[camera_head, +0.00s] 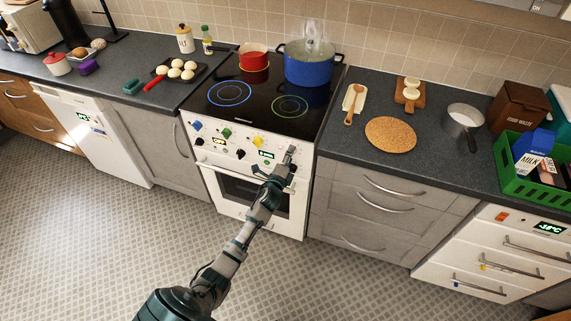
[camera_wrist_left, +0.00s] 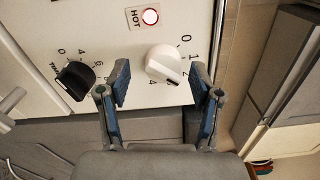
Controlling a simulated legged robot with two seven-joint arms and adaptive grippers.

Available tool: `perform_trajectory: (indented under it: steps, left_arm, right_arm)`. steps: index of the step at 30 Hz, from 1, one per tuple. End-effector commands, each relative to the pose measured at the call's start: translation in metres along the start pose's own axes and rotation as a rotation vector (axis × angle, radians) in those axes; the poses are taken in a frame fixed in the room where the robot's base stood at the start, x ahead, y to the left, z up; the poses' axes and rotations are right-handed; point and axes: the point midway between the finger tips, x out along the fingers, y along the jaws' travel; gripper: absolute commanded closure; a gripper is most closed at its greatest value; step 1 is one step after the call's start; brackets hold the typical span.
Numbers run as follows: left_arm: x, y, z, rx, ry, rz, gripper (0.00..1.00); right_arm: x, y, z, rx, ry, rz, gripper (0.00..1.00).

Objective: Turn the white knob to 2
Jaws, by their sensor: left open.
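The white knob (camera_wrist_left: 163,62) is on the stove's front panel in the left wrist view. Its pointer side faces the lower right of that picture, past the 0 and 1 marks; I cannot read exactly which mark it meets. My left gripper (camera_wrist_left: 161,82) is open, with one finger on each side of the knob and gaps visible. In the head view my left gripper (camera_head: 284,166) is at the right end of the stove's (camera_head: 255,170) panel and largely hides the white knob there. My right gripper is not in view.
A black knob (camera_wrist_left: 75,78) is close beside the left finger. A red light (camera_wrist_left: 150,17) glows next to the HOT label. Blue (camera_head: 197,125), green (camera_head: 227,133) and yellow (camera_head: 257,141) knobs line the panel. A blue pot (camera_head: 308,68) and red pot (camera_head: 254,60) stand on the hob.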

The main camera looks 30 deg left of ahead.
Motion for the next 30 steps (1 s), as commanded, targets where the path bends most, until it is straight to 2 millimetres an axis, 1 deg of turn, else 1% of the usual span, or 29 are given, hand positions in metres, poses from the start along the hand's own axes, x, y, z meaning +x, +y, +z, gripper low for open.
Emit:
perform_trajectory:
  steps: [5, 9, 12, 15, 20, 30]
  left_arm:
    - [-0.035, 0.002, 0.0, 0.001, 0.002, 0.002, 0.35]
    - [-0.067, 0.003, 0.0, 0.001, 0.002, 0.003, 0.35]
    - [-0.086, 0.003, 0.0, 0.0, 0.0, 0.004, 0.35]
    - [-0.1, 0.004, 0.0, -0.001, 0.001, 0.004, 0.35]
    - [-0.11, 0.003, 0.0, -0.002, 0.001, 0.004, 0.35]
    - [-0.111, 0.003, 0.0, -0.001, 0.001, 0.004, 0.35]
  right_arm:
    - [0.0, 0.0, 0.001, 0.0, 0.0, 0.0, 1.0]
    - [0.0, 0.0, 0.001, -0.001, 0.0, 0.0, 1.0]
    - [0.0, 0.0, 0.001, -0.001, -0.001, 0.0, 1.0]
    - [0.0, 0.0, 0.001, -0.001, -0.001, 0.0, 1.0]
    - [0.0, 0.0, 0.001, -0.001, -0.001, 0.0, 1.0]
    - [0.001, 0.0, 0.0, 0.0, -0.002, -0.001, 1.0]
